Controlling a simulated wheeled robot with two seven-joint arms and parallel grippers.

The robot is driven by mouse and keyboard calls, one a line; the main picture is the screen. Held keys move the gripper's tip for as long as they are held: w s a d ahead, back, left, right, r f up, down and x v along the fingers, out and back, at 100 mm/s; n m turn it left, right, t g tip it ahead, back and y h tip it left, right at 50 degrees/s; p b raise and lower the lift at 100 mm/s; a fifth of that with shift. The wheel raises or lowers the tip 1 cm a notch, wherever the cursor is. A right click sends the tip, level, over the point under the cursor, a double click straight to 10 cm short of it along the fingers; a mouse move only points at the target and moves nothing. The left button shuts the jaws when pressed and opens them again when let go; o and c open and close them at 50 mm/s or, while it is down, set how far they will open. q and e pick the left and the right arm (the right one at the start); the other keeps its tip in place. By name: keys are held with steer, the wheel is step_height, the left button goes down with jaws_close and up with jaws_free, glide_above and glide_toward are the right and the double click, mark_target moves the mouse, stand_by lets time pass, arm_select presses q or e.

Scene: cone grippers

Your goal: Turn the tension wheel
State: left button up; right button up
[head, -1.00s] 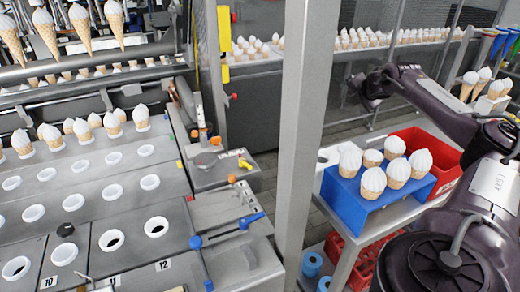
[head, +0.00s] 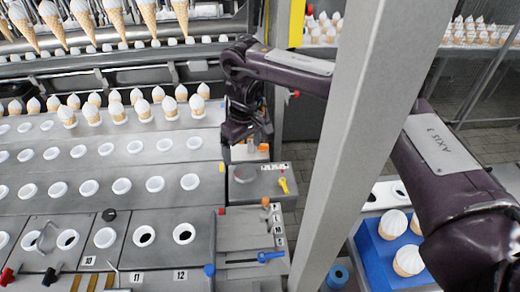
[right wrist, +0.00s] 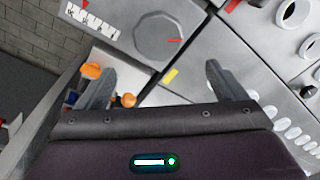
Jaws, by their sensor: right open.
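A round grey dial (right wrist: 162,38) with a red mark lies on a grey machine panel in the right wrist view, ahead of my fingers. In the head view a flat round disc (head: 245,172) shows on the panel just below my right gripper; I cannot tell which round part is the tension wheel. My right gripper (head: 246,150) points down over the panel's back edge, and it also shows in the right wrist view (right wrist: 168,88) with its fingers wide apart and nothing between them. An upright wheel seen there earlier is hidden behind my right arm. My left gripper is out of view.
A grey post (head: 345,140) stands close to my right arm. Rows of cones (head: 140,105) stand at left. A blue cone tray (head: 385,250) is at right.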

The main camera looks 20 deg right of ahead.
mark_target(247, 172)
steer(key=shift+s+d+m, duration=0.3)
steer(key=shift+s+d, duration=0.05)
steer(key=shift+s, duration=0.35)
steer(key=shift+s+f+g+h, duration=0.15)
steer(key=shift+f+g+h, duration=0.15)
steer(key=shift+f, duration=0.05)
steer(key=f, duration=0.2)
steer(key=shift+w+a+f, duration=0.25)
steer(key=shift+a+f, duration=0.1)
steer(key=shift+a, duration=0.05)
steer(key=f, duration=0.1)
steer(key=f+p, duration=0.1)
steer(key=f, duration=0.1)
steer(key=shift+d+f+p, duration=0.2)
steer(key=shift+f+p, duration=0.05)
steer(key=shift+p, duration=0.05)
steer(key=shift+f, duration=0.55)
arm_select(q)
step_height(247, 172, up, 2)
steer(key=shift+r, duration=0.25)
arm_select(e)
steer(key=shift+f, duration=0.15)
steer(key=c, duration=1)
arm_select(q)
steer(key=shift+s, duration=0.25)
